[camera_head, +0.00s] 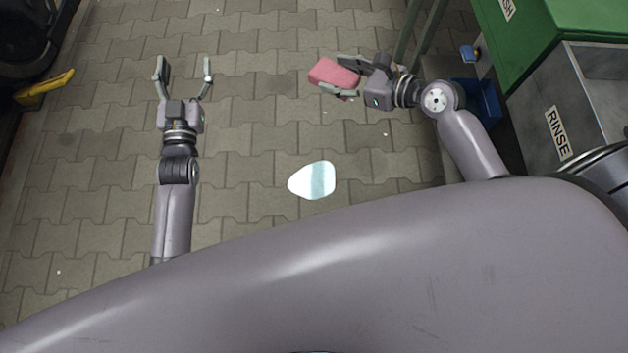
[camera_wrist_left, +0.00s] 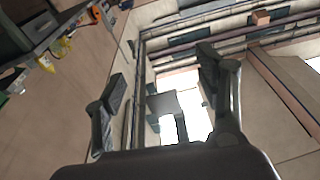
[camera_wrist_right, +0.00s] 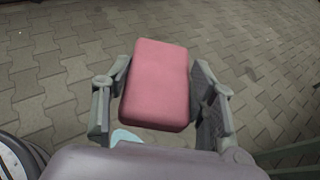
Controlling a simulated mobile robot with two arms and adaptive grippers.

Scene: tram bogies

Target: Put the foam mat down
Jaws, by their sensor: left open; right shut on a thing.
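The foam mat (camera_head: 333,73) is a pinkish-red, thick rounded block. My right gripper (camera_head: 345,76) is shut on it and holds it out over the paved floor in the head view. In the right wrist view the mat (camera_wrist_right: 158,84) sits between the two fingers of the right gripper (camera_wrist_right: 160,95). My left gripper (camera_head: 184,76) is open and empty at the left of the head view. In the left wrist view the fingers of the left gripper (camera_wrist_left: 165,95) stand wide apart with nothing between them.
A pale blue-white flat patch (camera_head: 312,180) lies on the paving. A green-topped bin marked RINSE (camera_head: 557,132) and a blue crate (camera_head: 482,102) stand at the right. A yellow object (camera_head: 45,88) is at the far left. The paving between the arms is mostly clear.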

